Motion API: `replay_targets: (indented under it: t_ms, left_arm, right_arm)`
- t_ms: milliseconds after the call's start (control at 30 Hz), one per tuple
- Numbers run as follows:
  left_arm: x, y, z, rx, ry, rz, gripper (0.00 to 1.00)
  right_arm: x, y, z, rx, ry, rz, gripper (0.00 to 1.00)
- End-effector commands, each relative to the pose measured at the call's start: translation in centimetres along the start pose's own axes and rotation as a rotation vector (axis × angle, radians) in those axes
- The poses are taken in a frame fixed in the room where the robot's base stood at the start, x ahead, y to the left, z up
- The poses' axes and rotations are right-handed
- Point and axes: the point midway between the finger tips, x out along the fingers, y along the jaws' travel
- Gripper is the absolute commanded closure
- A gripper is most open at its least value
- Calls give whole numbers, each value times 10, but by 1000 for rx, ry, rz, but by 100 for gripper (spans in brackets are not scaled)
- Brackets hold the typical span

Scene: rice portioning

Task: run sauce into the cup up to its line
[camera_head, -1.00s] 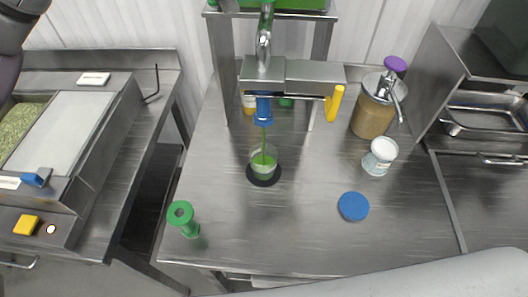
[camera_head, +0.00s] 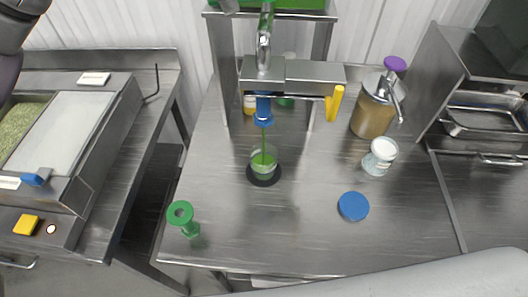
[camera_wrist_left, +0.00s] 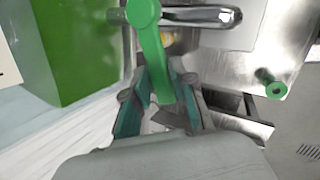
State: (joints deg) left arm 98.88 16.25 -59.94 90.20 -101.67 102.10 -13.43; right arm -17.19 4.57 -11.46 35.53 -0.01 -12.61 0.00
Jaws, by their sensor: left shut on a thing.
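A clear cup (camera_head: 259,157) stands on a black round pad (camera_head: 264,181) under the blue nozzle (camera_head: 263,108). A thin green stream of sauce runs from the nozzle into the cup. Green sauce (camera_head: 263,170) fills its lower part; I cannot make out the line. The green lever (camera_wrist_left: 152,45) tops the metal tap (camera_head: 264,50). My left gripper (camera_wrist_left: 163,88) is shut on this lever in the left wrist view. In the head view the gripper is mostly out of frame at the top. My right gripper is not in view.
A blue lid (camera_head: 353,206), a white-topped jar (camera_head: 380,157) and a brown pump jar (camera_head: 372,115) are on the right.

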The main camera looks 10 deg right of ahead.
Motion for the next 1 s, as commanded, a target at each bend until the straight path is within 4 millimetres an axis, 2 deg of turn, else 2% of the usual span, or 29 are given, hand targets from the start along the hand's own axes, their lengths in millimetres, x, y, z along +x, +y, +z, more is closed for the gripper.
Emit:
replay_targets:
  t_ms: [267, 700, 1000]
  left_arm:
    - [-1, 4, -1, 9, -5, -2, 95]
    - [6, 22, 2, 299, -134, -92, 95]
    - [9, 22, 2, 332, -149, -99, 95]
  right_arm:
    - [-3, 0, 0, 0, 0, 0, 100]
    - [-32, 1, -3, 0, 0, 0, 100]
    - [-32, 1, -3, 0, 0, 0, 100]
